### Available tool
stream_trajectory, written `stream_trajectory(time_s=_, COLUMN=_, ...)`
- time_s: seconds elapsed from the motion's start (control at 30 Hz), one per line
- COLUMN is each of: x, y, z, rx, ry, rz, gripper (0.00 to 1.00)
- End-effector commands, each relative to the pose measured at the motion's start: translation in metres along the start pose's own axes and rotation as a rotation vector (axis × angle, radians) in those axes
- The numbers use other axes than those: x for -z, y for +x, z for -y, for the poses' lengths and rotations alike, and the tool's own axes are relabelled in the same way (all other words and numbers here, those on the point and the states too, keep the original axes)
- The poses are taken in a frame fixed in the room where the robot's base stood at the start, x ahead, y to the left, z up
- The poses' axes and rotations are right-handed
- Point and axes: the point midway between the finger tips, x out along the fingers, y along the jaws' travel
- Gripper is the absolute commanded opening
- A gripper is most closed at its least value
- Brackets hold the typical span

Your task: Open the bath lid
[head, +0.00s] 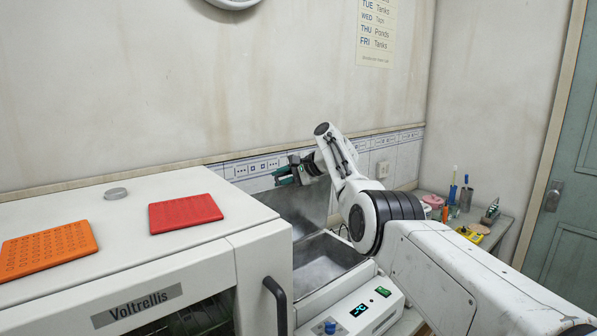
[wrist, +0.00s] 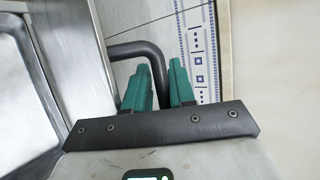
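The bath (head: 325,262) is an open steel-lined basin in a white housing, right of the large white cabinet in the head view. Its grey metal lid (head: 305,208) stands raised, close to upright, at the back of the basin against the wall. In the wrist view the lid's black bar handle (wrist: 135,50) bends down between the green fingertips. My gripper (head: 291,171) is at the upper part of the lid. In the wrist view my gripper (wrist: 160,85) has its fingers on both sides of the handle and looks shut on it. The finger contact is partly hidden.
The white Voltrellis cabinet (head: 137,308) stands left of the bath, with a red rack (head: 185,213), an orange rack (head: 45,250) and a grey puck (head: 116,193) on top. A tiled strip (head: 400,140) runs behind. A cluttered side bench (head: 490,238) is at right.

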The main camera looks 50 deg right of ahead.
Motion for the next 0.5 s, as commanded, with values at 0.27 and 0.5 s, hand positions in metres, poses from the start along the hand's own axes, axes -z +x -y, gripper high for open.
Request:
stream_trajectory(time_s=0.27, x=0.001, y=-0.019, z=-0.007, rx=-0.005, ry=0.007, rz=-0.002, gripper=0.22)
stream_trajectory(time_s=0.5, x=0.002, y=-0.053, z=-0.005, rx=0.001, ry=0.004, rz=-0.009, gripper=0.22)
